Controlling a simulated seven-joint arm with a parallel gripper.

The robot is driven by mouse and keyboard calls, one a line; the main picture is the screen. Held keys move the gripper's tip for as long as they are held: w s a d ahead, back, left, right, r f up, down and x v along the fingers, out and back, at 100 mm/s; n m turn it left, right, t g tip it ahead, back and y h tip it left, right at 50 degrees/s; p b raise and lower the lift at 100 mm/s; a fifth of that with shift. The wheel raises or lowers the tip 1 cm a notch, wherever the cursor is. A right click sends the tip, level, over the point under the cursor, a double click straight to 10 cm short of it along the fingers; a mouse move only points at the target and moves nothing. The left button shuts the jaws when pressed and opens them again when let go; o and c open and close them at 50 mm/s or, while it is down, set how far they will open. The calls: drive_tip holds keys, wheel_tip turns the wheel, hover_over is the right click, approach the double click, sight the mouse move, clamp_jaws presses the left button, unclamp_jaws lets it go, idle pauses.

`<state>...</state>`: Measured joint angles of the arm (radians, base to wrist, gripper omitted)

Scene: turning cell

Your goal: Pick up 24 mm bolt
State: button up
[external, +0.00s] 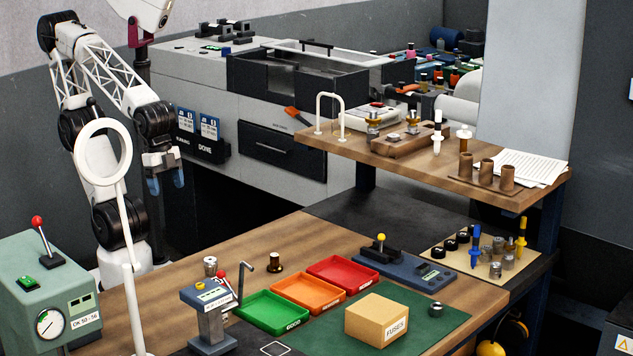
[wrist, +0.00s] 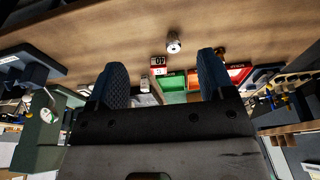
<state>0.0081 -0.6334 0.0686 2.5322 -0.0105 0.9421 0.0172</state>
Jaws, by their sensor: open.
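My gripper (external: 166,183) hangs at the left, above the back left of the wooden bench, with its blue fingers apart and nothing between them. In the wrist view its two fingers (wrist: 163,76) also stand wide apart. A silver, bolt-like metal part (external: 210,266) stands on the bench, right of and below my gripper in the external view. It appears to be the metal part (wrist: 173,42) beyond the fingers in the wrist view. A dark brass part (external: 275,262) stands farther right. I cannot read any size, so I cannot tell which is the 24 mm bolt.
Green (external: 272,312), orange (external: 309,292) and red trays (external: 343,273) lie beside a gauge stand (external: 208,310). A white ring stand (external: 131,290) rises near my arm. A cardboard box (external: 377,320) sits on a green mat. Several metal parts stand on a beige board (external: 440,254).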

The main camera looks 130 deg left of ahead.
drive_tip(key=shift+o, duration=0.5)
drive_tip(key=m+g+y, duration=0.4)
drive_tip(key=m+y, duration=1)
drive_tip(key=m, duration=0.2)
approach(371, 113)
drive_tip(key=x, duration=0.4)
drive_tip(key=shift+a+f, duration=0.25)
drive_tip(key=shift+a, duration=0.1)
drive_tip(key=shift+a+m, duration=0.3)
drive_tip(key=shift+a, duration=0.1)
